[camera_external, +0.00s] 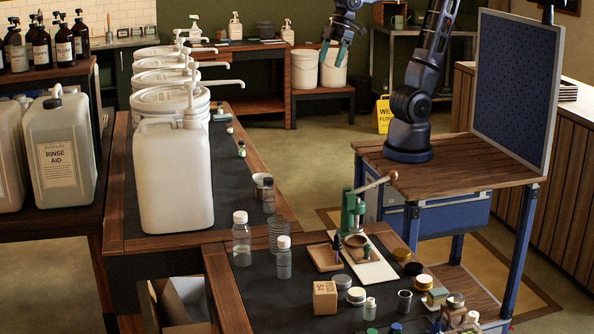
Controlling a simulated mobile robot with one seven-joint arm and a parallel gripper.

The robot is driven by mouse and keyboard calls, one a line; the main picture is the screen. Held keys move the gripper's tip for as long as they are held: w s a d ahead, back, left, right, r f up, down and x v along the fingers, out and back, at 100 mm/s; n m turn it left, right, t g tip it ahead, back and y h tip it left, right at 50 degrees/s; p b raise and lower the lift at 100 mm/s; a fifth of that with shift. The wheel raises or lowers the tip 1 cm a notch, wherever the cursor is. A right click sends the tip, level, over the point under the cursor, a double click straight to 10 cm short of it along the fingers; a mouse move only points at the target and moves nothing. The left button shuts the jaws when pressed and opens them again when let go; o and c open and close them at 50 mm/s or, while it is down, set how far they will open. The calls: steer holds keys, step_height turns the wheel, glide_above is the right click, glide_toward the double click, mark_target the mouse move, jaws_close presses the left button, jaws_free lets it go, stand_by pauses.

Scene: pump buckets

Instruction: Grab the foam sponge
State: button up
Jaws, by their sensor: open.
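My gripper (333,54) hangs at the top of the view, with teal fingers pointing down. It is open and empty, in the air in front of the back wall and well away from the tabletops. I cannot pick out the foam sponge for certain. A small tan and green block (437,297) among the jars at the front right of the near table may be it, but it is too small to tell. My gripper is far above and behind that block.
White pump buckets (170,102) and a large white jug (172,178) crowd the left table. Bottles, tins, a cardboard box (325,298) and a green hand press (352,212) clutter the near table. A blue pegboard (512,88) stands right of my arm.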

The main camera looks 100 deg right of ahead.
steer(key=w+a+f+n+g, duration=0.1)
steer(key=w+a+n, duration=0.1)
steer(key=w+a, duration=0.6)
steer(key=w+a+f+n, duration=0.1)
steer(key=w+a+n, duration=0.15)
steer(key=a, duration=0.85)
steer(key=w+a+f+n, duration=0.1)
steer(key=a+f, duration=0.2)
steer(key=a, duration=0.4)
steer(key=w+a+f+n+g, duration=0.1)
steer(key=a+f, duration=0.1)
steer(key=a, duration=0.5)
steer(key=w+a+f+n, duration=0.1)
steer(key=a+f+n, duration=0.15)
steer(key=a, duration=0.45)
steer(key=n+g, duration=0.2)
steer(key=n, duration=0.3)
glide_above(438, 290)
step_height(438, 290, down, 28)
steer(key=r, duration=0.1)
steer(key=shift+h, duration=0.3)
step_height(438, 290, down, 11)
steer(key=shift+f, duration=0.1)
steer(key=shift+c, duration=0.4)
steer(key=c, duration=1)
